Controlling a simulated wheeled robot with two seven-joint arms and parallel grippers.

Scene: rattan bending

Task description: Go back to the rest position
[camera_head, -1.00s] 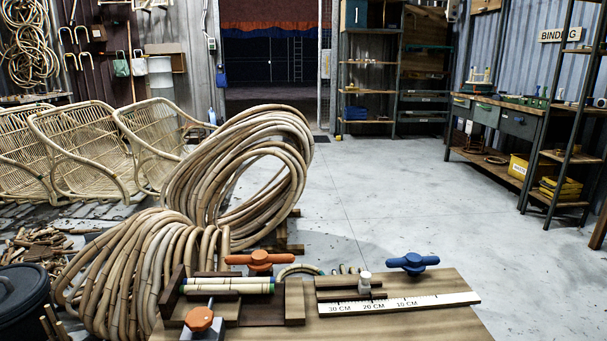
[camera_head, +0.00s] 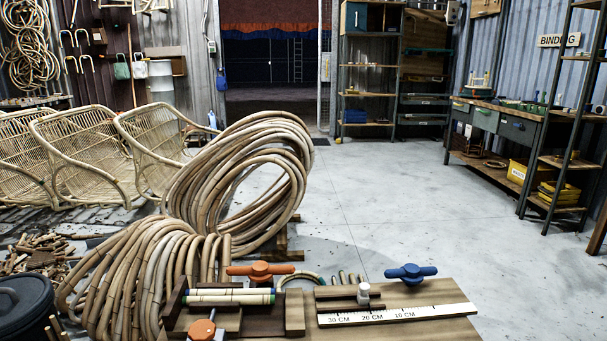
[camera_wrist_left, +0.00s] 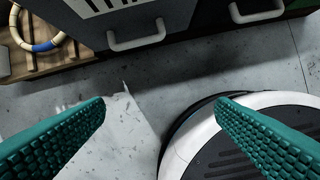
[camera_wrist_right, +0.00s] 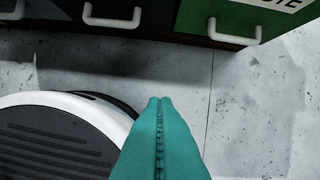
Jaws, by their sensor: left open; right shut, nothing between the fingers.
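My left gripper (camera_wrist_left: 160,103) shows in the left wrist view as two teal ribbed fingers, wide apart with nothing between them. It hangs above the grey floor, beside my white and black base. My right gripper (camera_wrist_right: 160,102) shows in the right wrist view as two teal fingers pressed together, with nothing held. It is also above the floor beside my base. Neither gripper shows in the head view. The wooden workbench (camera_head: 400,325) there carries a ruler (camera_head: 398,314), an orange-handled clamp (camera_head: 260,270), a blue-handled clamp (camera_head: 411,273) and short rattan pieces (camera_head: 229,296).
Rattan coils (camera_head: 240,175) stand behind the bench, with rattan chair frames (camera_head: 85,155) farther left. A dark bin (camera_head: 25,312) is at lower left. Grey fronts with white handles (camera_wrist_left: 136,35) lie ahead of the left gripper; a green one (camera_wrist_right: 235,22) is ahead of the right. The right-hand floor is clear.

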